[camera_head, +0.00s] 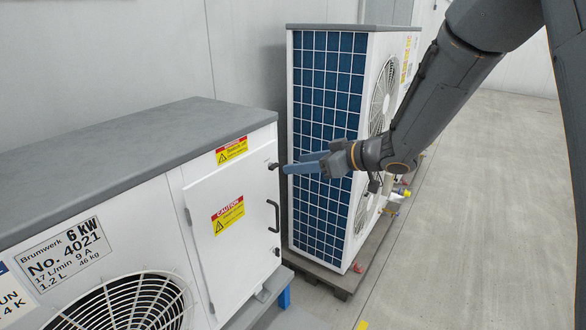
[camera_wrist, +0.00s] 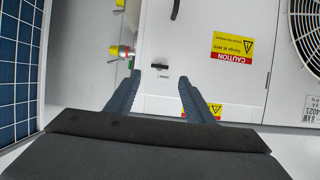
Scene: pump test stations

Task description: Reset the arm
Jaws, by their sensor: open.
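My gripper (camera_head: 300,167) is open and empty, held in front of the right end of the near pump unit (camera_head: 95,235). In the wrist view its two fingers (camera_wrist: 160,80) point at the unit's white door (camera_head: 222,265), spread on either side of a small dark latch (camera_wrist: 160,67). The latch (camera_head: 273,166) also shows in the head view, close to the fingertips; whether they touch it I cannot tell. The door looks shut, with a dark bar handle (camera_head: 273,215) below the latch. My arm reaches down from the upper right.
A taller unit with a blue grid side (camera_head: 325,120) and fans stands on a pallet just behind my gripper. Fittings with yellow and red parts (camera_head: 402,193) are at its right. Open grey floor (camera_head: 480,210) lies to the right. A grey wall is behind.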

